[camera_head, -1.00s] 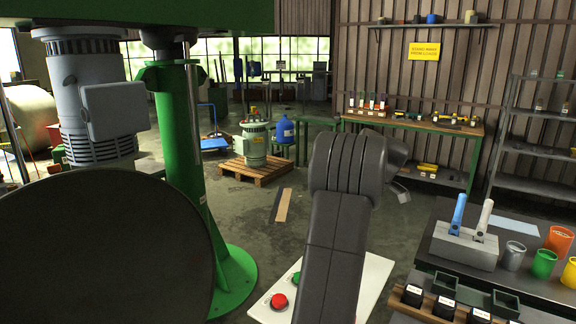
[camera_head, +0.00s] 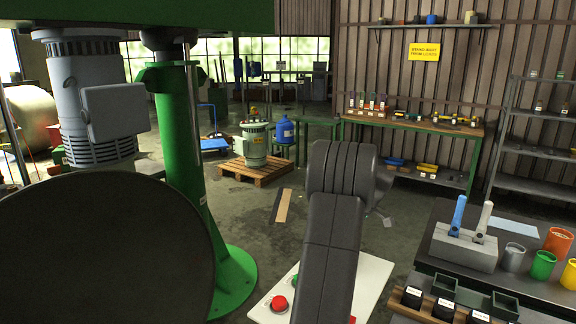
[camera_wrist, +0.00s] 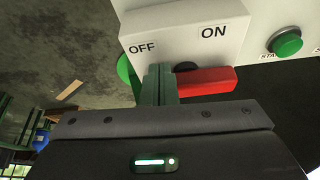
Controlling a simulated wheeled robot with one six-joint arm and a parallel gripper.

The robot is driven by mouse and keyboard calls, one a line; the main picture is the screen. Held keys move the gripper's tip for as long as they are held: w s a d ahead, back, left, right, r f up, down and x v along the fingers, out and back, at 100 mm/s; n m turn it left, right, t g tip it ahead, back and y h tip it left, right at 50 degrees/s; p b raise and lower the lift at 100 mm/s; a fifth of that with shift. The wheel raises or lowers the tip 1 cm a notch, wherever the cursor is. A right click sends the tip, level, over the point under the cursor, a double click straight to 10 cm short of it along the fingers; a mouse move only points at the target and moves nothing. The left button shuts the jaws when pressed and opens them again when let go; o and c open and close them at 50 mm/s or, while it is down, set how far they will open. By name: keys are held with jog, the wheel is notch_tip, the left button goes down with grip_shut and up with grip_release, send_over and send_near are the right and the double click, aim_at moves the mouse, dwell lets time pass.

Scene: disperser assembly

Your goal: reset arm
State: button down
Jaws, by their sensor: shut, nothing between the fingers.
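My gripper (camera_wrist: 159,84) is shut and empty in the wrist view, its dark green fingertips together. They are in front of the panel face marked OFF and ON, close to the left end of a red lever (camera_wrist: 208,81). I cannot tell whether they touch the lever. The lever points right, below the ON label. In the head view my arm rises over the white control panel (camera_head: 375,276) and hides most of the gripper. A red button (camera_head: 279,303) shows left of the arm.
A green button (camera_wrist: 289,43) is on the panel to the right. A green pillar (camera_head: 184,150) and a large dark round vessel (camera_head: 105,255) stand left. A bench with a grey holder (camera_head: 463,250) and coloured cups is at right. Open floor lies beyond the arm.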

jog(key=shift+s+r+m+t+h, duration=0.2)
jog(key=shift+s+m+t+h, duration=0.1)
jog(key=shift+s+m, duration=0.75)
jog(key=m, duration=0.1)
jog(key=s+m+h, duration=0.1)
jog(key=m, duration=0.1)
jog(key=a+m+t, duration=0.1)
jog(key=m, duration=0.1)
jog(key=shift+s+m+h, duration=0.15)
jog(key=shift+m+h, duration=0.1)
jog(key=shift+h, duration=0.15)
jog(key=shift+s+a+m+h, duration=0.3)
jog(key=shift+m+h, duration=0.1)
jog(key=shift+m, duration=0.55)
jog(key=shift+s+a+m+h, duration=0.2)
jog(key=shift+a+m+h, duration=0.15)
jog(key=shift+m, duration=0.6)
jog(key=shift+s+a+m+h+b, duration=0.15)
jog(key=shift+a+m+h+b, duration=0.3)
jog(key=shift+m, duration=0.5)
jog(key=shift+s+a+m+h+b, duration=0.1)
jog(key=shift+a+m+h+b, duration=0.15)
jog(key=shift+m+b, duration=0.5)
jog(key=shift+m, duration=0.3)
jog(key=shift+s, duration=0.1)
